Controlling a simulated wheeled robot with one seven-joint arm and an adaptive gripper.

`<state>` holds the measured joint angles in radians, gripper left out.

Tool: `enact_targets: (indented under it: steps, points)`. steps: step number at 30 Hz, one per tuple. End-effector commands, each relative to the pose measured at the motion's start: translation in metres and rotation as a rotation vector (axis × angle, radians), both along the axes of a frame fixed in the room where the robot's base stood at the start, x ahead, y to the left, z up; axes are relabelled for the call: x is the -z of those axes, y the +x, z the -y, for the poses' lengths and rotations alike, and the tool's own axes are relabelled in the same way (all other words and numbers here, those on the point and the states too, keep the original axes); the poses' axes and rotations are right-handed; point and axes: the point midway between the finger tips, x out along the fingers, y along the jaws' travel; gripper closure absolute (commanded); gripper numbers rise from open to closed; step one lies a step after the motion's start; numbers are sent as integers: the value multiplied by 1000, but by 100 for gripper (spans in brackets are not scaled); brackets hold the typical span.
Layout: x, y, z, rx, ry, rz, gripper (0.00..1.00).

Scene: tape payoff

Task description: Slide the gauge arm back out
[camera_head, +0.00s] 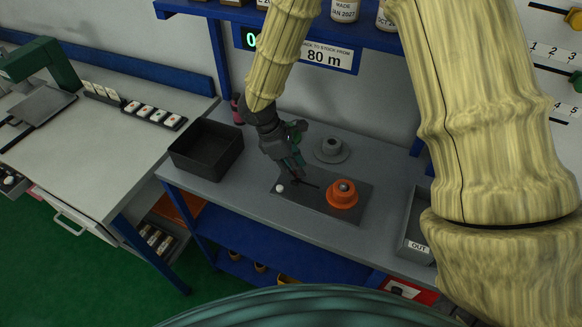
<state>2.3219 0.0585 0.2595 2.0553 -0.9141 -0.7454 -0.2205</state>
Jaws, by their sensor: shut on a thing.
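A dark flat plate (320,203) lies on the grey bench and carries an orange reel (343,194) at its right and a small white knob (280,188) at its left. A thin dark bar, which looks like the gauge arm (308,184), lies over the plate between them. My gripper (298,174) reaches down to the plate from above, left of the orange reel, and is shut on the gauge arm. The fingers hide the gripped part, and how far the arm sits from the reel is hard to tell.
A grey flanged reel (331,150) stands just behind the plate. An open black bin (207,148) stands to the left, and a grey tray marked OUT (417,246) to the right. Bench in front of the plate is clear.

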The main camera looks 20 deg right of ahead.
Motion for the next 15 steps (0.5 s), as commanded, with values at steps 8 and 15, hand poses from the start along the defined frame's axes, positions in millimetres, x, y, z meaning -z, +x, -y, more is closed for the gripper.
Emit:
enact_targets:
  steps: [8,15]
  points:
    - [-1,3,-2,-2,5,8,67]
    - [-1,2,-2,-2,3,5,53]
